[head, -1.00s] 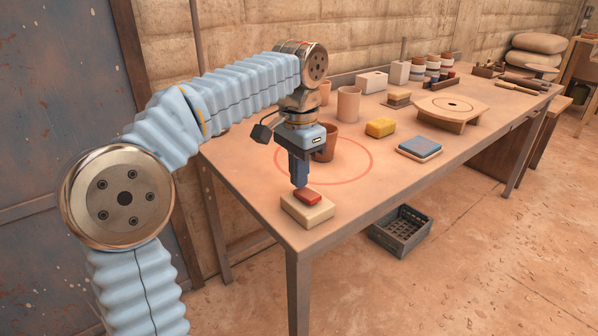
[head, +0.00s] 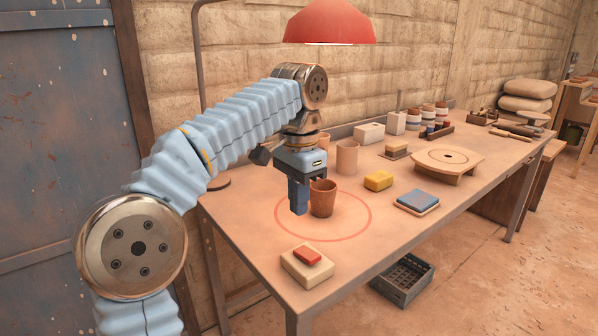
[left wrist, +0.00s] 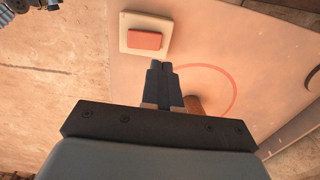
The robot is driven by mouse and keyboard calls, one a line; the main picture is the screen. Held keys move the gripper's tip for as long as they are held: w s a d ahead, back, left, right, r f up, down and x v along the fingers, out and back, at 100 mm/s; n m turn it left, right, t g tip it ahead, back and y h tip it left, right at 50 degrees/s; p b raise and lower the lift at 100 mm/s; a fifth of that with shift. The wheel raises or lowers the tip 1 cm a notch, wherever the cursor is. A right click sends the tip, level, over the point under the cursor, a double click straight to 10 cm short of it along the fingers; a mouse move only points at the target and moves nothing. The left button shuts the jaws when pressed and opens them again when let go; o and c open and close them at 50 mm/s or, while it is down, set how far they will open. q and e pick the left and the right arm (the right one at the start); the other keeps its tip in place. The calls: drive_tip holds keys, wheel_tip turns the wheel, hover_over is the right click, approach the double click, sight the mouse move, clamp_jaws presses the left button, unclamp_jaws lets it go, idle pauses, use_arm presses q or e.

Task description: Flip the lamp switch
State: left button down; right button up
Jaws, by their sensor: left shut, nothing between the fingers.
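The lamp switch is a red rocker (head: 307,256) on a cream block (head: 306,271) at the table's near left corner. The rocker also shows in the left wrist view (left wrist: 145,40), just beyond my fingertips. The lamp has a red shade (head: 328,22) hanging at the top of the head view, with a bright, pale underside. My left gripper (head: 299,212) is shut and empty, pointing down above the table. It is apart from the switch and higher than it. Its fingers also show in the left wrist view (left wrist: 161,66). My right gripper is not in view.
A brown cup (head: 323,199) stands in a red ring (head: 362,228) behind my fingers. A yellow sponge (head: 378,181), a blue-topped block (head: 417,201) and a round wooden stand (head: 447,162) lie farther right. A dark crate (head: 403,280) sits on the floor.

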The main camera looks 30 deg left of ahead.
use_arm(q)
drive_tip(key=shift+r, duration=2.75)
